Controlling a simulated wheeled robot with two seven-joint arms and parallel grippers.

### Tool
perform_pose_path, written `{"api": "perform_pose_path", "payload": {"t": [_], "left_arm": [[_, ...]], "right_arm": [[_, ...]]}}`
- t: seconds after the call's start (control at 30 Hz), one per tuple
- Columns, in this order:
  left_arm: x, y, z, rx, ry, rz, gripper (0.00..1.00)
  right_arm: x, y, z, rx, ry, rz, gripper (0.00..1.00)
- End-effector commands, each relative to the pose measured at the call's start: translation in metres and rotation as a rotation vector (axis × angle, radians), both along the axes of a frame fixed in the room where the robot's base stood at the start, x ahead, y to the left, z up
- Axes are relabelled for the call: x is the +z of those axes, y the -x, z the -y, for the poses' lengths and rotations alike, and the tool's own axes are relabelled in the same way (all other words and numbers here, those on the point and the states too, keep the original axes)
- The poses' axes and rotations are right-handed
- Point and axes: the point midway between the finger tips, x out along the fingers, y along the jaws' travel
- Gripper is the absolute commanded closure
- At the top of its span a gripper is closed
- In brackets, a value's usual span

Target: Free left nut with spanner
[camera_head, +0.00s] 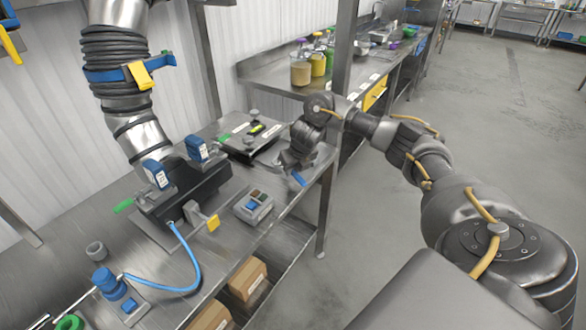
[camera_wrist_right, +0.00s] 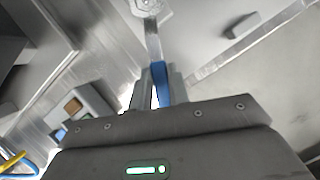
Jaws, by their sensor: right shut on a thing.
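My right gripper (camera_head: 297,163) is above the right end of the steel bench. In the right wrist view it is shut on the blue handle of a spanner (camera_wrist_right: 162,82). The spanner's grey shaft runs away from the fingers, and its wider head is at the top edge. In the head view a bit of the blue handle (camera_head: 299,179) shows below the gripper. A dark machine (camera_head: 190,188) under a ribbed duct stands to the left, with two blue-and-white units on it. I cannot make out the left nut. My left gripper is not in view.
A grey control box (camera_head: 253,208) sits at the bench's front edge. A dark plate (camera_head: 250,140) lies behind it. A blue hose (camera_head: 190,285) curves across the bench front. Cardboard boxes (camera_head: 247,278) are on the shelf below. A steel post stands behind my right gripper.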

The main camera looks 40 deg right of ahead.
Motion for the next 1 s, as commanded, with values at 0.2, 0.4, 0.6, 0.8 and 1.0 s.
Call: {"api": "perform_pose_path", "payload": {"t": [0.2,0.4,0.6,0.8,1.0], "left_arm": [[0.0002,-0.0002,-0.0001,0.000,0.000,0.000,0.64],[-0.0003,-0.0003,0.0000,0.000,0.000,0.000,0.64],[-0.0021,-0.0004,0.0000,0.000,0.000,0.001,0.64],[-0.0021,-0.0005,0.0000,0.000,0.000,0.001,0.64],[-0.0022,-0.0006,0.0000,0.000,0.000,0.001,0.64]], "right_arm": [[0.0005,-0.0002,-0.0001,0.000,0.000,0.001,1.00],[-0.0003,-0.0001,-0.0001,0.000,0.000,0.001,1.00],[-0.0042,-0.0001,0.0001,0.000,0.000,0.000,1.00],[-0.0046,-0.0001,0.0001,0.000,0.000,0.001,1.00],[-0.0046,-0.0001,0.0001,0.000,0.000,0.001,1.00]]}}
